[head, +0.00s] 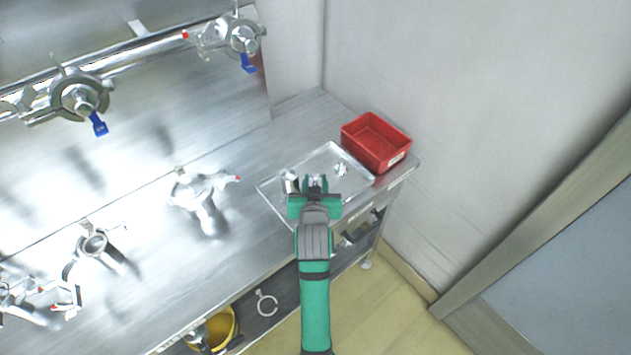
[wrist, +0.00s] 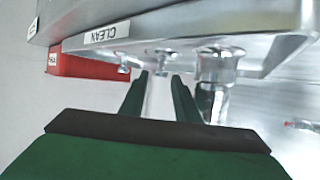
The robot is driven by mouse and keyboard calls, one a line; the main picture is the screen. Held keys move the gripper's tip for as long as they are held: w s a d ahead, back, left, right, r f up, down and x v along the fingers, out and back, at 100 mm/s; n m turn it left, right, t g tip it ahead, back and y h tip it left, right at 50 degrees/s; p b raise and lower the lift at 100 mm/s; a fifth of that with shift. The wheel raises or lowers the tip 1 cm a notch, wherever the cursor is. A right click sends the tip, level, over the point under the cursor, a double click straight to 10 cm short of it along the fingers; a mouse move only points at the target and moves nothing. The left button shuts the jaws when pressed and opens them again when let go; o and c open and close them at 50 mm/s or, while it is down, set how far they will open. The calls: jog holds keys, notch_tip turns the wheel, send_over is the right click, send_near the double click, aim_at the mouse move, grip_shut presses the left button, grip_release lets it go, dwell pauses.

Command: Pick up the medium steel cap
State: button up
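A clear-looking tray (head: 333,151) lies at the right end of the steel bench and carries three shiny metal pieces. The largest (wrist: 217,66) stands at the left in the head view (head: 291,181). The smallest (wrist: 123,64) is at the right in the head view (head: 340,169). The middle-sized one, which looks like the medium steel cap (wrist: 167,57), is between them and mostly hidden by my gripper in the head view. My gripper (wrist: 160,77) is low over the tray with its fingers apart. The cap lines up with the gap; I cannot tell whether the fingers touch it.
A red bin (head: 376,143) stands beside the tray at the bench's right end, near the wall. A metal fitting (head: 199,190) stands on the bench left of the tray. More clamps (head: 93,243) lie further left. Pipes with blue-handled valves (head: 80,97) run above the bench.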

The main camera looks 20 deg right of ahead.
jog(key=shift+x, duration=1.15)
jog(key=shift+r, duration=0.1)
grip_shut()
